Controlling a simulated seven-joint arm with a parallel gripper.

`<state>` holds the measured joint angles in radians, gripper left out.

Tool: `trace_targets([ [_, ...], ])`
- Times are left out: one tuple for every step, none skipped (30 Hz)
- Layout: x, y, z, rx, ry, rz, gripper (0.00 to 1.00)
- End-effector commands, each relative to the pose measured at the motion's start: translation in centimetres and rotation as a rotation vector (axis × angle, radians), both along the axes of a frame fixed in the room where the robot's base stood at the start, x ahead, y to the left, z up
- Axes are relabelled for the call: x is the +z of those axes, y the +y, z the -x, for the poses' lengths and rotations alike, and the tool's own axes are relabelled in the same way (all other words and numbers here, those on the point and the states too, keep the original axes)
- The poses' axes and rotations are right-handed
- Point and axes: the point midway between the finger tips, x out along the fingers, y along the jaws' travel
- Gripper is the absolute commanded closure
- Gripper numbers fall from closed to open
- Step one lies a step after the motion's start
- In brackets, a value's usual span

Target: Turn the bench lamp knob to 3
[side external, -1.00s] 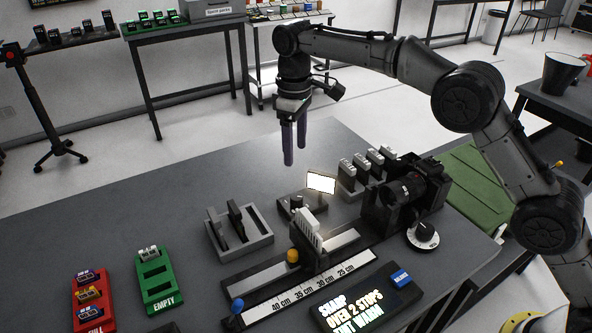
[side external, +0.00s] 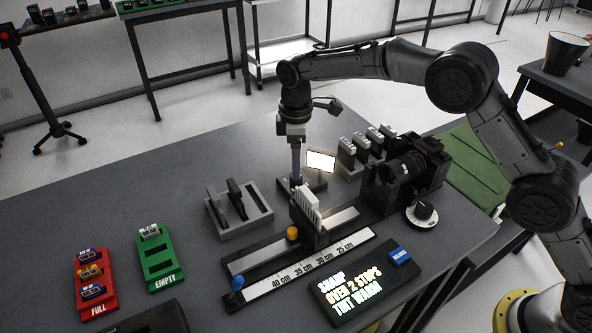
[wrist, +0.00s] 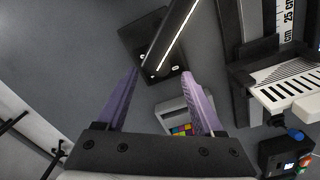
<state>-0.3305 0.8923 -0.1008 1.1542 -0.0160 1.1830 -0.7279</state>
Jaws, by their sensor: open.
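The bench lamp has a lit white panel (side external: 320,162) above a small dark base (side external: 318,183), right of the middle of the side view. In the wrist view the lamp head is a dark bar with a bright strip (wrist: 172,42) over the dark base (wrist: 133,38), which has small white marks. My gripper (side external: 296,178) points down at the left end of the base. Its purple fingers (wrist: 160,73) are open, with their tips near the base edge. The lamp knob cannot be made out; the lamp head and fingers cover part of the base. I cannot tell whether the fingers touch anything.
A slotted white card (side external: 306,205) stands on the rail just in front. The camera (side external: 405,168) and its white-marked dial (side external: 421,213) are to the right. A grey rack (side external: 240,228) is left. A display (side external: 360,295) reads SHARP, OVER 2 STOPS, TINT WARM.

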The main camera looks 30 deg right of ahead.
Motion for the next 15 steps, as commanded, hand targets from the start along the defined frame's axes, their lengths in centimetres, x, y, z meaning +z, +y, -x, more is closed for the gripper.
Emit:
trace_targets([
  [-0.9, -0.1, 0.1, -0.001, 0.003, 0.002, 0.31],
  [-1.3, -0.1, 0.0, -0.001, 0.002, 0.001, 0.31],
  [-1.8, -0.1, 0.0, -0.001, 0.003, 0.001, 0.31],
  [-2.2, -0.1, 0.0, -0.001, 0.003, 0.001, 0.31],
  [-2.5, -0.1, 0.0, -0.001, 0.002, 0.001, 0.31],
  [-2.8, -0.1, 0.0, -0.001, 0.001, 0.000, 0.31],
  [-2.9, -0.1, 0.0, -0.001, 0.001, 0.000, 0.31],
  [-3.1, -0.1, 0.0, -0.001, 0.000, 0.001, 0.31],
  [-3.3, -0.1, -0.1, -0.001, 0.000, 0.000, 0.31],
  [-3.4, -0.1, -0.1, -0.001, -0.001, 0.000, 0.31],
  [-3.4, -0.1, -0.1, -0.001, -0.001, 0.000, 0.31],
  [-3.5, 0.0, -0.1, -0.001, -0.001, 0.000, 0.31],
  [-3.5, 0.0, -0.1, -0.001, -0.001, 0.000, 0.31],
  [-3.5, 0.0, -0.1, -0.001, -0.001, 0.000, 0.31],
  [-3.5, 0.0, -0.1, -0.001, -0.001, 0.000, 0.31],
])
